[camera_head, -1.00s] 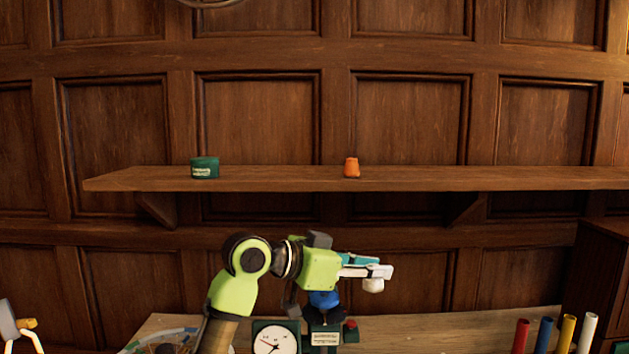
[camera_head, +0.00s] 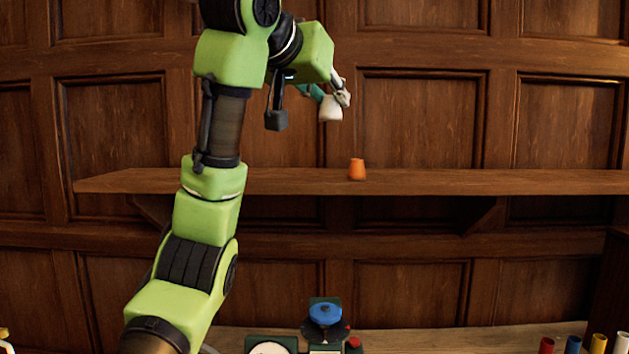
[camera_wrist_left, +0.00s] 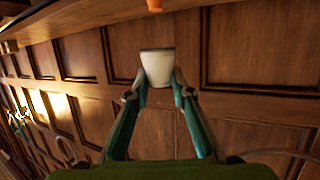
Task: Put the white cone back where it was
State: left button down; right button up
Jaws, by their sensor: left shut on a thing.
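The white cone (camera_head: 330,108) is between the fingers of my left gripper (camera_head: 335,92), which is shut on it. It hangs in the air above the level of the wooden shelf (camera_head: 450,182), left of the orange cone (camera_head: 357,169). In the left wrist view the white cone (camera_wrist_left: 157,66) sits between the two fingertips (camera_wrist_left: 158,88), with its wider end away from the palm. The orange cone stands on the shelf; a small orange piece of it shows at the top of the left wrist view (camera_wrist_left: 154,5). My right gripper is not in view.
My left arm crosses in front of the shelf's left part and hides what stands there. A blue-topped device (camera_head: 325,313) stands on the desk (camera_head: 440,340) below. Several coloured tubes (camera_head: 572,345) stand at the lower right. The shelf right of the orange cone is bare.

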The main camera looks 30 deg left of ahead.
pick_arm(q)
jog(key=shift+a+r, duration=0.15)
jog(key=shift+a, duration=0.15)
jog(key=w+a+f+p, duration=0.1)
jog(key=w+a+f, duration=0.3)
jog(key=w+a+f+p, duration=0.2)
jog(key=w+a+f, duration=0.2)
jog(key=shift+w+a+f+p, duration=0.2)
jog(key=shift+w+a+p, duration=0.1)
jog(key=shift+w+a, duration=0.1)
jog(key=shift+w+a+f, duration=0.2)
jog(key=shift+a+f, duration=0.05)
jog(key=shift+f, duration=0.2)
jog(key=f, duration=0.3)
jog(key=shift+w+a+f, duration=0.2)
jog(key=shift+f, duration=0.1)
jog(key=shift+d+f, duration=0.1)
jog(key=c, duration=1.8)
grip_release()
jog(key=shift+o, duration=0.2)
